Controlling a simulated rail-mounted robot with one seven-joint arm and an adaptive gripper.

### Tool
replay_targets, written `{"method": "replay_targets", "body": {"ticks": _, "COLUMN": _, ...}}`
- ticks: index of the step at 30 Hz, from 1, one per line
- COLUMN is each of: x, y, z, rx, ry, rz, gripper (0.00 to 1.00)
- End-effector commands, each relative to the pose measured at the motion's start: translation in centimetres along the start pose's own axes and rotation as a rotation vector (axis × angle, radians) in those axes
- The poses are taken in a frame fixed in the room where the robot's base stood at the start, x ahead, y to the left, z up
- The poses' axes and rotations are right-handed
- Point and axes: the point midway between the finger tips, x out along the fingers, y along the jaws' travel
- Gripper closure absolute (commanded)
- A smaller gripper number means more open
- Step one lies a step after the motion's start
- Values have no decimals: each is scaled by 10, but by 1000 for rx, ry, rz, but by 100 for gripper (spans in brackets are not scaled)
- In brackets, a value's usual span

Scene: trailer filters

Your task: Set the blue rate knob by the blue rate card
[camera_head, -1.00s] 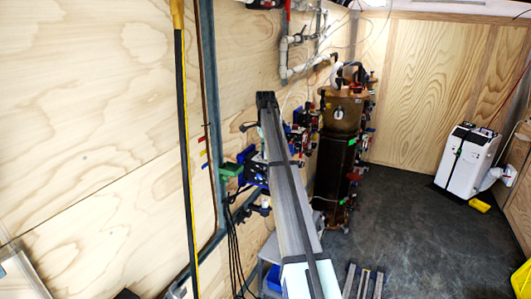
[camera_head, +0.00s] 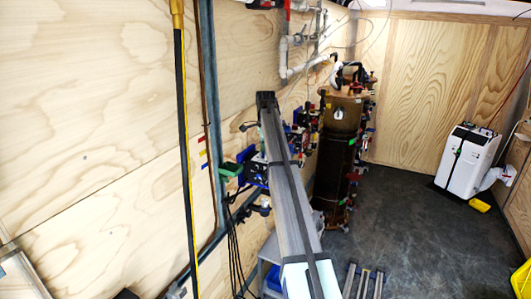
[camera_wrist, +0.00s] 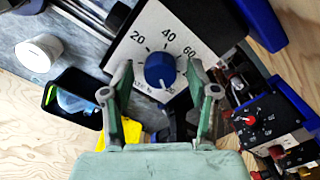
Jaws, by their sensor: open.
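The blue rate knob (camera_wrist: 160,70) sits on a white dial plate (camera_wrist: 188,30) marked 20, 40 and 60, with more markings at the bottom partly hidden. A small pale mark shows at the knob's lower edge, but the exact setting is too small to read. My gripper (camera_wrist: 160,80) is open in the wrist view, with one pale green finger on each side of the knob in the picture. I cannot tell whether either finger touches it. My gripper is not clearly visible in the head view. I cannot make out the blue rate card in either view.
A black panel with a red knob (camera_wrist: 265,122) is close on the right. The head view shows a tall cylindrical tank (camera_head: 335,160) and open floor (camera_head: 400,220).

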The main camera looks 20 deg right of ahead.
Motion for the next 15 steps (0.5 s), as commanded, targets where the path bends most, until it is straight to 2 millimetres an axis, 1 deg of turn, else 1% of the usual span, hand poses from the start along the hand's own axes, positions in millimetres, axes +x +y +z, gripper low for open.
{"method": "replay_targets", "body": {"ticks": 5, "x": -16, "y": -1, "z": 0, "rx": 0, "ry": 0, "rz": -1, "gripper": 41}}
{"method": "replay_targets", "body": {"ticks": 8, "x": -33, "y": -2, "z": 0, "rx": 0, "ry": 0, "rz": -2, "gripper": 41}}
{"method": "replay_targets", "body": {"ticks": 15, "x": -80, "y": -2, "z": 0, "rx": 0, "ry": 0, "rz": -1, "gripper": 41}}
